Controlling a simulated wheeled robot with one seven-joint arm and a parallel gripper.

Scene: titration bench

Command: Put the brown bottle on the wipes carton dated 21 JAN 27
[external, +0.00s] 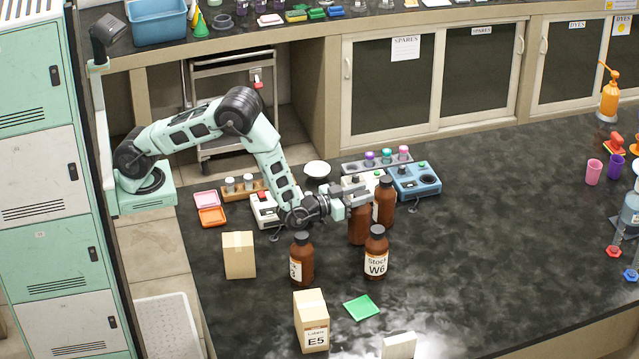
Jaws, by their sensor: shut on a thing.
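My gripper (358,197) is shut on the upper part of a brown bottle (359,228) in the middle of the dark bench. I cannot tell whether this bottle touches the bench. Other brown bottles stand close by: one labelled Stock W6 (376,259) in front, one partly hidden behind (385,206), and one with a partly turned label (301,262) at the left. A tan carton (239,257) stands at the left, a carton marked Labels E5 (311,322) at the front, and a whitish box (399,346) at the bottom edge. No 21 JAN 27 date is readable.
A green flat square (361,308) lies by the E5 carton. Behind my gripper are a tube rack (377,164), a blue instrument (415,181) and a white bowl (317,170). The bench's right middle is clear; cups (594,172) stand far right.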

